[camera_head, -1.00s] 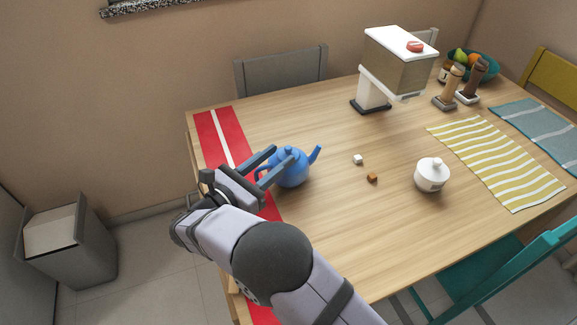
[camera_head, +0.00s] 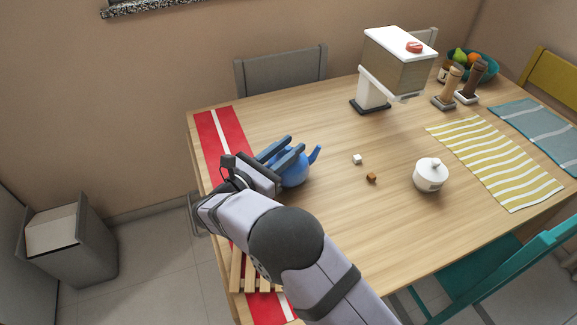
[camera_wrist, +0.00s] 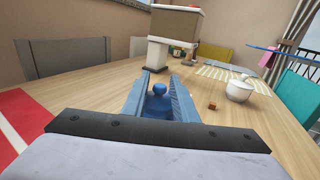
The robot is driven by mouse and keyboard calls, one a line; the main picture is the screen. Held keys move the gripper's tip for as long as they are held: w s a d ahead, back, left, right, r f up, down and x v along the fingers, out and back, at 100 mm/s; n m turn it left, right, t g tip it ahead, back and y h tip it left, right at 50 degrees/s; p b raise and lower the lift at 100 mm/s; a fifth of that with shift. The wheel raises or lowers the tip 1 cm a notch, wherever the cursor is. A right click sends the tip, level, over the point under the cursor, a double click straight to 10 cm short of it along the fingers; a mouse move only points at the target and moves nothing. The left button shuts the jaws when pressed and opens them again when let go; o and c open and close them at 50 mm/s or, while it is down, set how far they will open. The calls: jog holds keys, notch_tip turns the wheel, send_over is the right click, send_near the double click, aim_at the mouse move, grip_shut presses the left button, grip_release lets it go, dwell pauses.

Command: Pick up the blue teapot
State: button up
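The blue teapot (camera_head: 296,173) stands upright on the wooden table, its spout pointing right. Its lower left side and handle are hidden by my gripper in the head view. My gripper (camera_head: 288,153) is open, with its two fingers reaching over the teapot's upper part. In the wrist view, the teapot's lid and knob (camera_wrist: 158,98) show between the two spread fingers (camera_wrist: 160,95). I cannot tell whether the fingers touch it.
A boxy white-based dispenser (camera_head: 398,62) stands behind. A red runner (camera_head: 212,140) lies at the left. A wooden slatted rack (camera_head: 250,275) is at the front left.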

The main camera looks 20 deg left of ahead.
grip_shut()
jog(key=shift+r, duration=0.1)
dwell(1.1)
